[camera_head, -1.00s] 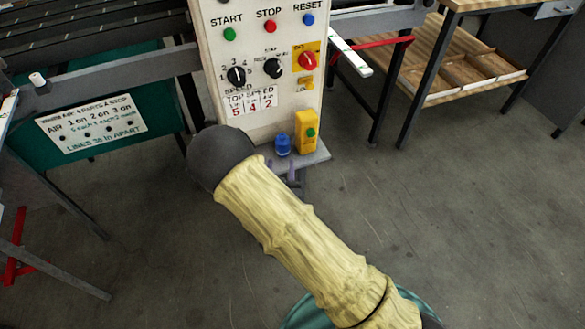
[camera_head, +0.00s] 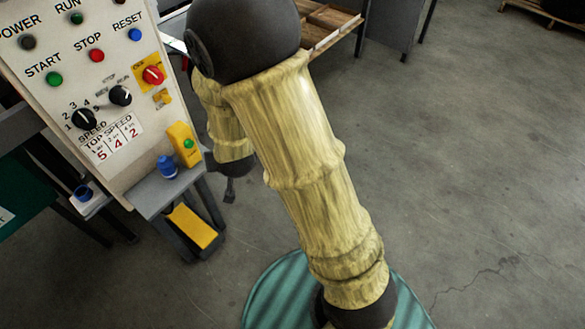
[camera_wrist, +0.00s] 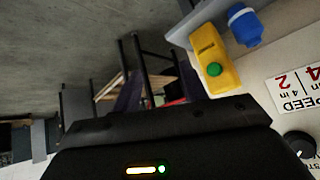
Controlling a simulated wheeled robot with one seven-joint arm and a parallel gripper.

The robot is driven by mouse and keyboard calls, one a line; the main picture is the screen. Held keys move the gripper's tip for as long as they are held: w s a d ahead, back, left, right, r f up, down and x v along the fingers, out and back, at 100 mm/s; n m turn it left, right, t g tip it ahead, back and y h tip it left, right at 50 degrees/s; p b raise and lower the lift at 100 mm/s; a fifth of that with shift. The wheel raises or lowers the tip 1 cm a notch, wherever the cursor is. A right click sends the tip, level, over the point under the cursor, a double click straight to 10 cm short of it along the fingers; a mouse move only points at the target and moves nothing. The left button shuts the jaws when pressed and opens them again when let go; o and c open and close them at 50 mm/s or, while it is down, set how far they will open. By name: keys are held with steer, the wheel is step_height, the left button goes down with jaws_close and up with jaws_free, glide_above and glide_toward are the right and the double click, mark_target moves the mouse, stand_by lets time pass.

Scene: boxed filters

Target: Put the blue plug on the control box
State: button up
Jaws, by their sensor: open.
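The blue plug (camera_head: 167,168) stands upright on the grey ledge (camera_head: 160,197) at the foot of the control box (camera_head: 103,150). It also shows at the upper right of the wrist view (camera_wrist: 245,24). The control box is a pale panel with coloured buttons and dark knobs. My gripper (camera_head: 229,190) is to the right of the ledge, small and partly behind my arm in the head view. In the wrist view my gripper (camera_wrist: 161,88) shows two dark purple fingers set apart with nothing between them. The blue plug is outside the fingers, to their right in that view.
A yellow box with a green button (camera_head: 184,144) stands beside the plug on the ledge. A second blue item (camera_head: 83,193) lies at the lower left on a white piece. A yellow step (camera_head: 193,226) is below the ledge. The floor at right is open.

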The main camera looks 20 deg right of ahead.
steer(key=s+d+r+n+g, duration=0.1)
steer(key=s+d+r+g, duration=0.4)
steer(key=s+d, duration=0.7)
steer(key=shift+s+d+r+h, duration=0.25)
steer(key=shift+s+r+h, duration=0.05)
steer(key=shift+s+r, duration=0.6)
step_height(320, 180, up, 14)
steer(key=p, duration=1.4)
steer(key=shift+r, duration=0.15)
